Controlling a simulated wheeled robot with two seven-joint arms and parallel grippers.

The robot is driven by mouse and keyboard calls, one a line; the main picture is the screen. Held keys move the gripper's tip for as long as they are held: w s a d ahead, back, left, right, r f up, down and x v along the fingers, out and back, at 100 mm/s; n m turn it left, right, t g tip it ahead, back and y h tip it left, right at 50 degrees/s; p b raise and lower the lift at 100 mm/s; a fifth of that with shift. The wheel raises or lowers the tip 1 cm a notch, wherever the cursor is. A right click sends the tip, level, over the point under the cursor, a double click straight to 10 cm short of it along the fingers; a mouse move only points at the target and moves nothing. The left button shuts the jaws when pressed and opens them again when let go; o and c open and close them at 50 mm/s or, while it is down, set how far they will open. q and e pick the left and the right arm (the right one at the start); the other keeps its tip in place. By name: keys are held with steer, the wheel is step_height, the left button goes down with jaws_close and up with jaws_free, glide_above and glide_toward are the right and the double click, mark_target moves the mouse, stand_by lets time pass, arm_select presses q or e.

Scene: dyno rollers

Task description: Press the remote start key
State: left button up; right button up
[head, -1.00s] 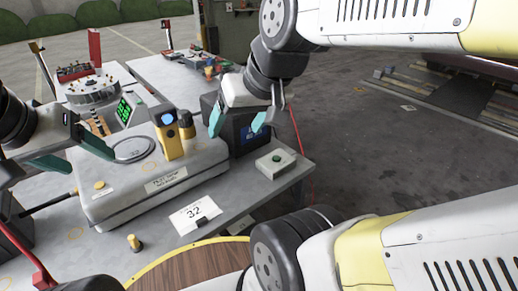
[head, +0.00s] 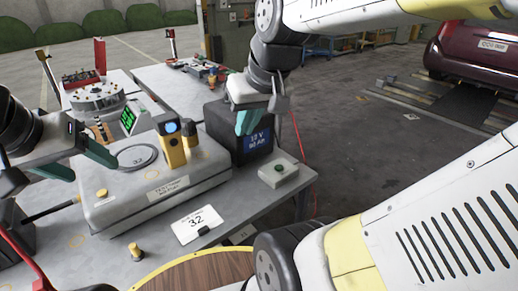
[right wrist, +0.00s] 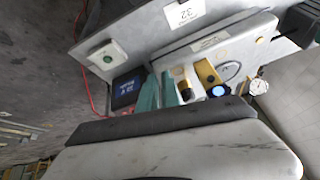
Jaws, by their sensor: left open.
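The remote start key looks to be the green button (head: 279,168) on a small pale box (head: 279,177) at the bench's right front corner. The box also shows in the right wrist view (right wrist: 105,54). My right gripper (head: 246,124) has its teal fingers close together, with nothing seen between them. It is above and left of the box in the head view, in front of the dark battery, and apart from the button. Its fingers also show in the right wrist view (right wrist: 160,92). My left gripper (head: 80,162) is open and empty at the left, beside the pale scale unit.
The pale scale unit (head: 130,203) carries a round plate and a yellow device (head: 172,147) with a blue lens. The dark battery (head: 250,143) stands behind the box. A card marked 32 (head: 196,224) lies in front. Open floor lies right of the bench.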

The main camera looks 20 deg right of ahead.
steer(key=w+d+f+g, duration=0.1)
steer(key=w+d, duration=0.1)
steer(key=w, duration=0.1)
steer(key=w+d+f+g+h, duration=0.1)
steer(key=w+d, duration=0.2)
steer(key=w+d+f+n+g, duration=0.1)
steer(key=w+d, duration=0.2)
steer(key=shift+w+f, duration=0.25)
steer(key=shift+f, duration=0.05)
jaws_close()
steer(key=n+g, duration=0.1)
steer(key=g, duration=0.1)
glide_above(279, 167)
step_height(279, 167, down, 6)
steer(key=f, duration=0.1)
steer(key=shift+w+r+h, duration=0.1)
steer(key=shift+r+h, duration=0.15)
steer(key=shift+h, duration=0.05)
step_height(279, 167, down, 14)
steer(key=shift+f, duration=0.1)
